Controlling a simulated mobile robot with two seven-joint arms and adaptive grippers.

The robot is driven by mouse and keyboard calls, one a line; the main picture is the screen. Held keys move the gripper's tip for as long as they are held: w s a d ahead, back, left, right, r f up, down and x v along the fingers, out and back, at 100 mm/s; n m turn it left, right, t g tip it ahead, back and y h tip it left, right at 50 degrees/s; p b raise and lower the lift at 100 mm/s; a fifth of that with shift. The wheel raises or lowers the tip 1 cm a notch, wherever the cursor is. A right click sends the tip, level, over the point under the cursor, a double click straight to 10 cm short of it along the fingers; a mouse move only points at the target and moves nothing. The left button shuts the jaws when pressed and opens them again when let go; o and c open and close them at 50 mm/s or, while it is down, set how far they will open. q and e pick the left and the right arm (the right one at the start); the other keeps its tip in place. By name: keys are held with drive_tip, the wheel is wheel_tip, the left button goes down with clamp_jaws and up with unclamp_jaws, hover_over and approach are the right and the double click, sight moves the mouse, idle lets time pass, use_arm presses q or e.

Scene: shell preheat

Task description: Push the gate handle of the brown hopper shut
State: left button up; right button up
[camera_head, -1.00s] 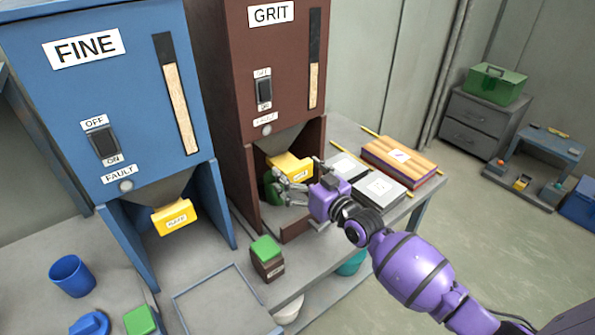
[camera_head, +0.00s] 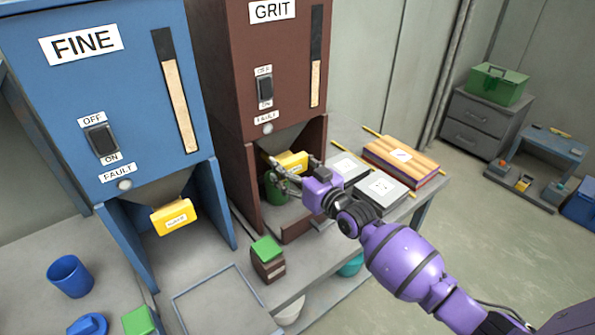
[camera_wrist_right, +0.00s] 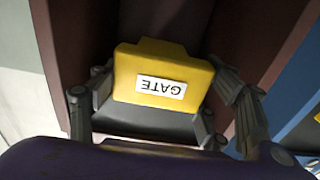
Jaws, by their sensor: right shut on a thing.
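The brown hopper (camera_head: 243,105), labelled GRIT, stands in the middle of the head view. Its yellow gate handle (camera_head: 293,162) sits under the cone, partly hidden by my right gripper (camera_head: 279,175). In the right wrist view the handle (camera_wrist_right: 165,77) carries an upside-down GATE label and lies between the fingers of the right gripper (camera_wrist_right: 160,100). The right gripper is shut on the handle. A green cup (camera_head: 272,190) stands below the handle inside the hopper's bay, partly hidden by the gripper. My left gripper is not in view.
A blue hopper (camera_head: 75,130) labelled FINE, with its own yellow handle (camera_head: 175,217), stands to the left. A small brown container with a green lid (camera_head: 266,250) stands in front.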

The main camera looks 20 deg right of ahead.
drive_tip(key=shift+w+a+f, duration=0.15)
drive_tip(key=shift+w+a, duration=0.1)
drive_tip(key=shift+w, duration=0.45)
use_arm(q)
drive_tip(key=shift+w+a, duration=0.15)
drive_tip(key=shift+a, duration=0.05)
use_arm(e)
drive_tip(key=shift+w+r, duration=0.15)
drive_tip(key=shift+r, duration=0.1)
drive_tip(key=o, duration=1.7)
drive_tip(key=shift+w+a+f, duration=0.1)
drive_tip(key=shift+w, duration=0.05)
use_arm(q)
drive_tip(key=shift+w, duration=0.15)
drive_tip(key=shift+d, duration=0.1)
use_arm(e)
drive_tip(key=v, duration=1.2)
